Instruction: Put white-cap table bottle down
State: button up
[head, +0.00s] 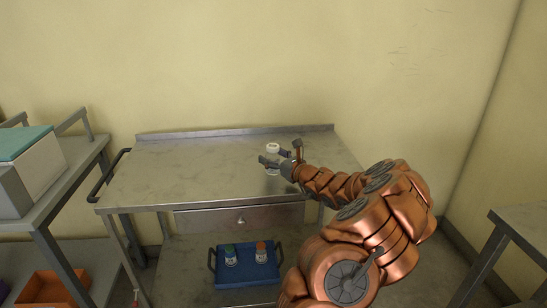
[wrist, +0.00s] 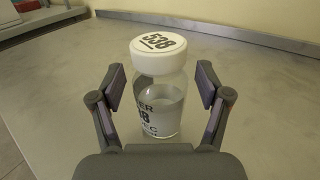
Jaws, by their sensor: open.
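The white-cap bottle (wrist: 158,88) stands upright on the steel table top in the wrist view. Its white cap reads 538, and its clear body carries dark print. My gripper (wrist: 160,96) is open, with one finger on each side of the bottle and a visible gap on both sides. In the head view the bottle's white cap (head: 273,147) shows just beyond my gripper (head: 281,158), over the right half of the steel table (head: 175,180). The lower body of the bottle is partly hidden by my gripper there.
A blue tray (head: 232,278) with a green-cap bottle (head: 230,255) and an orange-cap bottle (head: 261,252) sits on the lower shelf. A white box with a teal lid (head: 30,165) stands on the left bench. The table's left half is clear; a raised lip (head: 235,131) runs along its back.

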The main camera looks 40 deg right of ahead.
jog(key=shift+r, duration=0.2)
jog(key=s, duration=1.2)
jog(key=shift+a, duration=0.4)
